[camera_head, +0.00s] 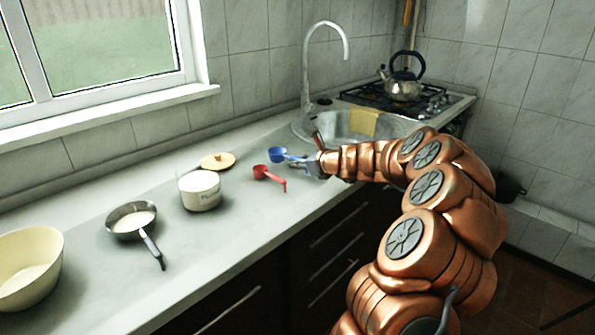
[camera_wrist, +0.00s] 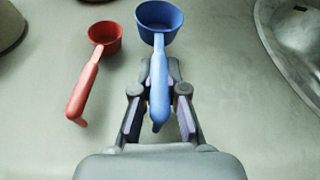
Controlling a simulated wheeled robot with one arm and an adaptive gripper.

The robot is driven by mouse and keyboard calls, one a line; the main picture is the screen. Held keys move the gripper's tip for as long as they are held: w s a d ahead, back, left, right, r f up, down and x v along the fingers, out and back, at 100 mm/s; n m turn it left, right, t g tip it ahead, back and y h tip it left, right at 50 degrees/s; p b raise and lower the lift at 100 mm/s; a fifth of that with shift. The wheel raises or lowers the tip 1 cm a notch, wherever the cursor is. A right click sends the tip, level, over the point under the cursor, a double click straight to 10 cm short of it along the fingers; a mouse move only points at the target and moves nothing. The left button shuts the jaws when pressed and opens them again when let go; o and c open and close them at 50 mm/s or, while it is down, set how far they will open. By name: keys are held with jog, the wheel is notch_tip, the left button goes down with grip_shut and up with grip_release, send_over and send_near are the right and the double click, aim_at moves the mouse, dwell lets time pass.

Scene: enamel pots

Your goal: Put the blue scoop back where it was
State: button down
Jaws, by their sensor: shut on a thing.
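The blue scoop (camera_head: 277,154) is in front of my gripper in the head view, to the left of the sink. In the wrist view the blue scoop (camera_wrist: 158,18) has its cup at the top, and its handle runs down between the fingers. My gripper (camera_wrist: 160,88) is shut on the handle. The gripper (camera_head: 305,163) also shows small at the end of my arm in the head view. A red scoop (camera_head: 262,172) lies on the counter just left of the blue one; it also shows in the wrist view (camera_wrist: 92,75). I cannot tell whether the blue scoop touches the counter.
On the counter (camera_head: 235,225) stand a white pot (camera_head: 200,191), a yellow lid (camera_head: 217,161), a saucepan (camera_head: 131,221) and a cream bowl (camera_head: 27,268). The sink (camera_head: 340,127) with a faucet (camera_head: 306,70) lies right of the scoops. A kettle (camera_head: 403,87) stands on the stove.

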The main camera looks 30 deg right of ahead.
aim_at(298, 178)
jog(key=shift+f, duration=1.4)
jog(key=c, duration=1.2)
grip_release()
jog(key=shift+f, duration=0.1)
jog(key=shift+s+r, duration=0.25)
jog(key=shift+s, duration=0.05)
jog(key=v, duration=1.1)
jog(key=shift+s+d+r, duration=0.1)
jog(key=shift+s, duration=0.15)
